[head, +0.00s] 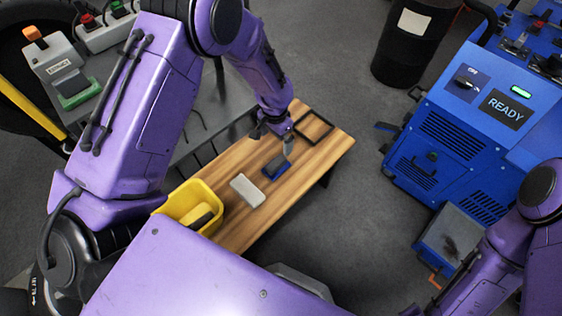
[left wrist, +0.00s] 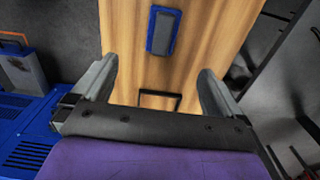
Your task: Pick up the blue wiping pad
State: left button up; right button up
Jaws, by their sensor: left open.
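The blue wiping pad (head: 276,166) lies flat on the wooden bench top, with a grey block-like grip on its upper side. It also shows in the left wrist view (left wrist: 163,32), beyond the fingertips and near the top of the picture. My left gripper (head: 288,147) is above the bench close to the pad, between it and the black square outline in the head view. Its two fingers (left wrist: 157,76) are spread wide with nothing between them. My right arm comes in at the lower right of the head view, and its gripper is not visible.
A pale grey block (head: 247,190) lies beside the pad. A yellow bin (head: 176,203) stands at the bench's near end. The black square outline (head: 330,133) is at the far end. A blue machine reading READY (head: 440,150) stands right, across clear floor.

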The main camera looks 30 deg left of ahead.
pick_arm(q)
jog(key=b, duration=0.5)
send_near(276, 163)
jog(key=shift+w+d+f, duration=0.1)
jog(key=shift+d, duration=0.05)
notch_tip(276, 163, down, 10)
jog(key=shift+f+b, duration=0.25)
jog(key=shift+b, duration=0.75)
jog(key=shift+r, duration=0.1)
jog(key=c, duration=1.2)
jog(key=shift+c, duration=0.2)
notch_tip(276, 163, up, 3)
jog(key=shift+r+p, duration=0.1)
jog(key=shift+p, duration=0.3)
jog(key=s+d+r+p, duration=0.3)
jog(key=s+r, duration=0.6)
jog(key=s, duration=0.4)
jog(key=shift+s+d+r, duration=0.2)
jog(key=shift+d+r, duration=0.2)
